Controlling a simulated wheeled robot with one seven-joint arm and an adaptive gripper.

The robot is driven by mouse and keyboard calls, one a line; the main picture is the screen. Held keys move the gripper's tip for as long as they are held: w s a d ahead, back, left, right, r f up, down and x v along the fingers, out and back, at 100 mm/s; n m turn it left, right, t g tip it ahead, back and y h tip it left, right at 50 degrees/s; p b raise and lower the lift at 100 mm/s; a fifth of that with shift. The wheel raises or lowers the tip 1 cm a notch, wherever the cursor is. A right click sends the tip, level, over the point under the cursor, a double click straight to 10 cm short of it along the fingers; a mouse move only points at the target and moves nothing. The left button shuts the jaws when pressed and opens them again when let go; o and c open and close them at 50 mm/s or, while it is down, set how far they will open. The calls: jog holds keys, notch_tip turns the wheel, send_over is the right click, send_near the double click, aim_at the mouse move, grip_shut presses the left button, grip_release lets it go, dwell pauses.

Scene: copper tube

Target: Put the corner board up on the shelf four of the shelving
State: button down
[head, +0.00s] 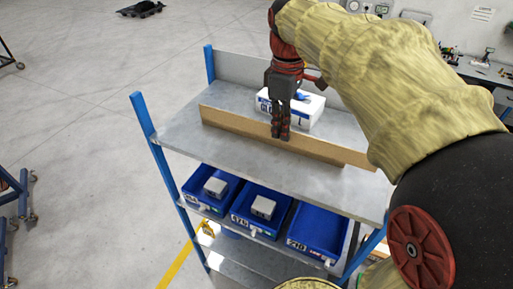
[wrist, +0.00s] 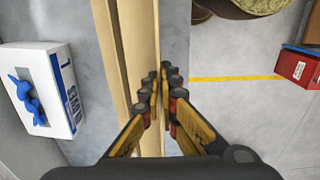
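The corner board (head: 235,122) is a long tan strip on or just above the grey top shelf (head: 185,130) of the shelving, running along its length. In the head view it looks upright, with a stepped right end. In the wrist view the board (wrist: 138,40) shows as two parallel tan strips. My gripper (head: 280,134) points down at the board's middle. In the wrist view its fingers (wrist: 162,88) are close together, one on each side of the board's thin wall, and appear shut on it. Whether the underside touches the shelf cannot be told.
A white box (head: 300,110) with a blue item on top stands behind the board. Blue bins (head: 318,232), two holding grey boxes, fill the shelf below. Blue posts (head: 146,120) stand at the shelving's corners. Bare shelf lies in front of the board.

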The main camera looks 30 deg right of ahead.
jog(key=w+a+f, duration=0.1)
jog(key=f, duration=0.1)
jog(key=w+a+f+p, duration=0.1)
jog(key=w+a+f, duration=0.2)
jog(key=a+f, duration=0.1)
jog(key=shift+w+a+f+p, duration=0.15)
jog(key=shift+w+f+p, duration=0.05)
jog(key=shift+f+p, duration=0.15)
jog(key=shift+w+a+f+p, duration=0.15)
jog(key=shift+f+p, duration=0.45)
jog(key=shift+f, duration=1.1)
jog(key=shift+f, duration=0.15)
jog(key=c, duration=2)
grip_release()
jog(key=shift+c, duration=0.2)
